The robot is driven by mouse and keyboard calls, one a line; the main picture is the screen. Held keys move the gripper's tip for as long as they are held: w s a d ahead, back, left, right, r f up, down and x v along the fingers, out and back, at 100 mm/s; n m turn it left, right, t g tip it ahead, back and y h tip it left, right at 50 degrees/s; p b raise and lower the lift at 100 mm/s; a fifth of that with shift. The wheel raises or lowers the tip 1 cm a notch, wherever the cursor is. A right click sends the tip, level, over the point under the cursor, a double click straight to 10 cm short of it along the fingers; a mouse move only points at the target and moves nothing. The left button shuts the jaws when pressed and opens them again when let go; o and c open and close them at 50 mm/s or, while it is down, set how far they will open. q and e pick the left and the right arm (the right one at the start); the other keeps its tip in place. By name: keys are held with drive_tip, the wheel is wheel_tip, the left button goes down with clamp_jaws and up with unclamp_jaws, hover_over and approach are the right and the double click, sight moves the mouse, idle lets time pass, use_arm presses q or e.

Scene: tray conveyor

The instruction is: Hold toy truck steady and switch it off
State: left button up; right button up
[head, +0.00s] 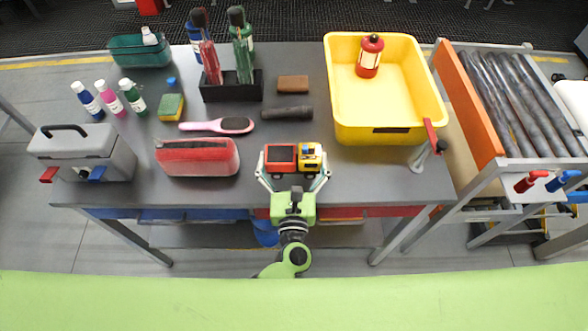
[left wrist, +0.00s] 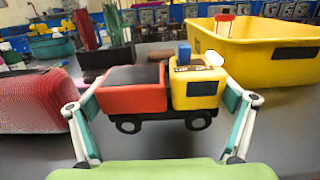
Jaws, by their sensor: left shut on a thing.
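The toy truck (head: 281,158) has a red bed and a yellow cab and stands upright near the front edge of the table. In the left wrist view the truck (left wrist: 140,98) shows side on, with black wheels. A blue block-like part (left wrist: 184,52) and a white part (left wrist: 214,58) stick up on its cab; I cannot tell which is the switch. My left gripper (head: 293,178) is shut on the truck, one finger at each end. In the left wrist view its fingers (left wrist: 158,118) touch the bed end and the cab end. My right gripper is not in view.
A red case (head: 197,157) lies left of the truck. A yellow bin (head: 390,100) with a red canister (head: 369,56) stands to the right. A dark cylinder (head: 287,113), a pink brush (head: 217,126) and a brown block (head: 292,84) lie behind. A grey toolbox (head: 85,155) stands far left.

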sight(290, 152)
use_arm(q)
drive_tip(key=w, duration=0.1)
drive_tip(key=w+f, duration=0.1)
drive_tip(key=shift+w+a+f, duration=0.25)
drive_tip(key=shift+w+a, duration=0.15)
drive_tip(key=shift+f, duration=1)
drive_tip(key=shift+f, duration=0.15)
drive_tip(key=shift+f+b, duration=0.3)
drive_tip(key=shift+b, duration=0.25)
drive_tip(key=o, duration=0.9)
drive_tip(key=shift+c, duration=0.2)
drive_tip(key=shift+r, duration=0.1)
drive_tip(key=c, duration=0.9)
drive_tip(key=shift+o, duration=0.2)
